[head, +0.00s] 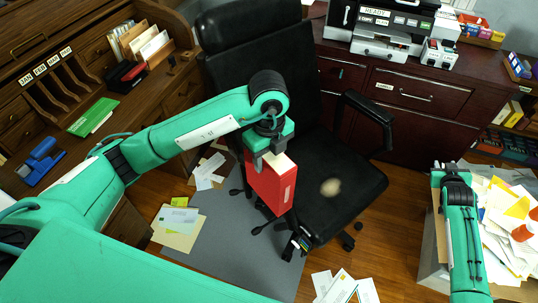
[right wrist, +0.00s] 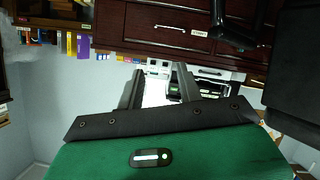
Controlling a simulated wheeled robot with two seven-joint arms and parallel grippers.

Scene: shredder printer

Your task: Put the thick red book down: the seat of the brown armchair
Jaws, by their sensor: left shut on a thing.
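The thick red book (head: 272,186) hangs upright below my left gripper (head: 268,156), which is shut on its top edge. The book overlaps the left edge of the seat of a black swivel armchair (head: 352,188) in the head view. I cannot tell how far above or beside the seat it is. The chair looks black, not brown; a pale round patch marks its seat, and no brown armchair shows. My right gripper (right wrist: 158,88) is open and empty in the right wrist view; the arm is at the far right in the head view.
A wooden roll-top desk (head: 60,60) stands at the left, a dark cabinet (head: 395,92) behind. Papers and folders (head: 180,222) lie on the floor around a grey mat (head: 240,252). A box heaped with papers (head: 508,225) is at the right. The chair's armrest (head: 370,108) rises beside the seat.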

